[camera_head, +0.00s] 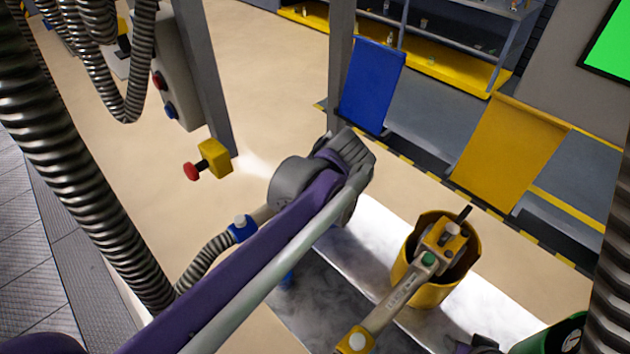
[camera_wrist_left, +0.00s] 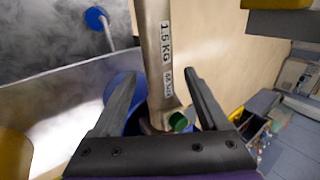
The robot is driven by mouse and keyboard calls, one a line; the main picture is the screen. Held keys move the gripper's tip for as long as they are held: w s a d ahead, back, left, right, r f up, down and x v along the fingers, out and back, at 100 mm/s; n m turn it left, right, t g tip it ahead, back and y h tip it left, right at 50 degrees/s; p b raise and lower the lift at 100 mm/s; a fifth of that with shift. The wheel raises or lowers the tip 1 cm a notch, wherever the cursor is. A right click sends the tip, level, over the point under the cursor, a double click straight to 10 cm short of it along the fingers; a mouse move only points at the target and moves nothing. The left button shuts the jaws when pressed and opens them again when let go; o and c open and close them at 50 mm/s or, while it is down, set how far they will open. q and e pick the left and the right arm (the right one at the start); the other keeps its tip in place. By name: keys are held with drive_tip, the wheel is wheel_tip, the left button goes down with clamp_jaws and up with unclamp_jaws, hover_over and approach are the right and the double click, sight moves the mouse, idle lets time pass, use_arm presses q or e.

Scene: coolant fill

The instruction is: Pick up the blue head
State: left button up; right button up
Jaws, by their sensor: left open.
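The blue head has a metal handle (camera_wrist_left: 155,50) marked "1.5 KG" with a green button (camera_wrist_left: 178,122) at its lower end in the left wrist view. The handle's blue collar (camera_head: 241,228) and hose show beside my left arm in the head view. The head's lower part sits in a blue holder (camera_wrist_left: 122,88), mostly hidden. My left gripper (camera_wrist_left: 160,78) is open, one finger on each side of the handle, with gaps visible. My left wrist covers the rest in the head view. A purple and dark part of my right arm shows at the bottom edge; its fingers cannot be made out.
A yellow head (camera_head: 440,245) stands in a yellow holder (camera_head: 425,290) to the right. A green container (camera_head: 545,338) is at the bottom right. A yellow box with a red button (camera_head: 208,161) and thick hoses (camera_head: 70,170) are at the left. Blue and yellow panels stand behind.

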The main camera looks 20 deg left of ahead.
use_arm(q)
clamp_jaws()
idle(0.3)
drive_tip(key=shift+r, duration=0.1)
idle(1.0)
